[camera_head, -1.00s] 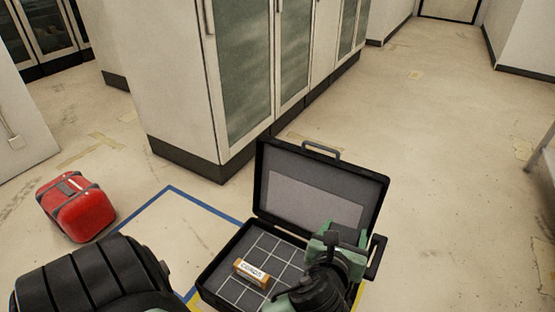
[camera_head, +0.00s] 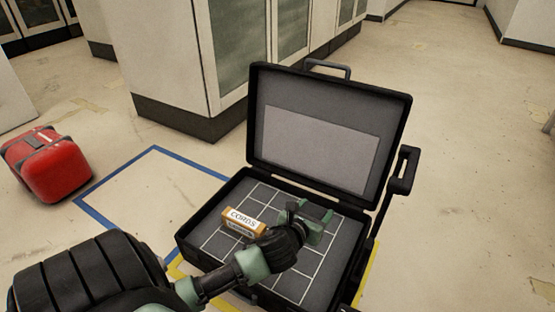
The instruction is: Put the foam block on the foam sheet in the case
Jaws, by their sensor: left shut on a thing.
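The open black case (camera_head: 205,262) stands on the floor, its lid upright at the back. The dark grey foam sheet (camera_head: 292,287) with white grid lines lines its base. My left gripper (camera_head: 318,222) is over the middle to right part of the sheet, seen from behind and above. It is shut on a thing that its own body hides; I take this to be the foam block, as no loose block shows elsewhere. I cannot tell whether it touches the sheet. My right gripper is not in view.
A small orange box marked CORDS (camera_head: 243,221) lies on the sheet, left of my gripper. The lid (camera_head: 330,85) and a handle (camera_head: 403,172) rise at the back and right. A red case (camera_head: 48,165) is at the left. Cabinets (camera_head: 180,70) stand behind.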

